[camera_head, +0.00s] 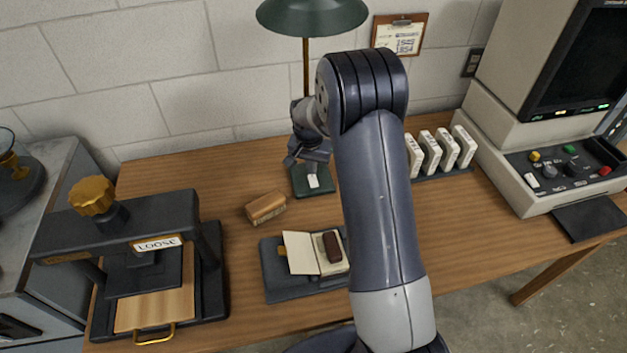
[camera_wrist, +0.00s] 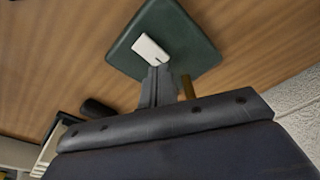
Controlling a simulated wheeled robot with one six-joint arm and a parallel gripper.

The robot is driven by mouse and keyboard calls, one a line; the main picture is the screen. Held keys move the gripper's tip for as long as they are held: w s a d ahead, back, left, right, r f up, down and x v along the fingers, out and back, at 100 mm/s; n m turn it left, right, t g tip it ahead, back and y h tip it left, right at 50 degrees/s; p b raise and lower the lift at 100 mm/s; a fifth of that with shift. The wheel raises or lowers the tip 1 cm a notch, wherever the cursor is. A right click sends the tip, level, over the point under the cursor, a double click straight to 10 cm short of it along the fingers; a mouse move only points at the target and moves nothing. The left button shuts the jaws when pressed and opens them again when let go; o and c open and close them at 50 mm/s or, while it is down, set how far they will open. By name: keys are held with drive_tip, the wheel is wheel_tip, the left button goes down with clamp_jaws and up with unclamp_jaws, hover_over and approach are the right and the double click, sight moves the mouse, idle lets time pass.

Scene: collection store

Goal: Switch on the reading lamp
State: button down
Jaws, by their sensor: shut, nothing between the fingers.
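The reading lamp has a dark green shade (camera_head: 312,15), a thin brass stem (camera_head: 306,68) and a square green base (camera_head: 299,187) on the wooden table. A white rocker switch (camera_head: 313,181) sits on the base; in the wrist view the switch (camera_wrist: 151,48) is just beyond my fingertips. My gripper (camera_head: 312,169) points down over the base, shut and empty. In the wrist view my gripper (camera_wrist: 157,72) is close to the switch's near end; I cannot tell whether it touches. The brass stem (camera_wrist: 187,88) stands right beside the fingers. No lamp glow shows.
A wooden-backed brush or block (camera_head: 266,207) and a dark book cradle (camera_head: 287,287) lie in front of the lamp. A black press (camera_head: 212,262) stands at left. White boxes (camera_head: 430,151) and a microfilm reader (camera_head: 510,120) stand at right.

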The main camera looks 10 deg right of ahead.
sight(312, 177)
drive_tip(key=shift+f+b, duration=0.7)
drive_tip(key=shift+f, duration=0.2)
idle(0.7)
drive_tip(key=shift+r+p, duration=2.1)
drive_tip(key=shift+r, duration=1.5)
drive_tip(key=shift+f, duration=0.1)
drive_tip(key=shift+f+b, duration=2.15)
drive_tip(key=shift+f, duration=1.35)
drive_tip(key=shift+r, duration=0.1)
drive_tip(key=shift+r, duration=0.1)
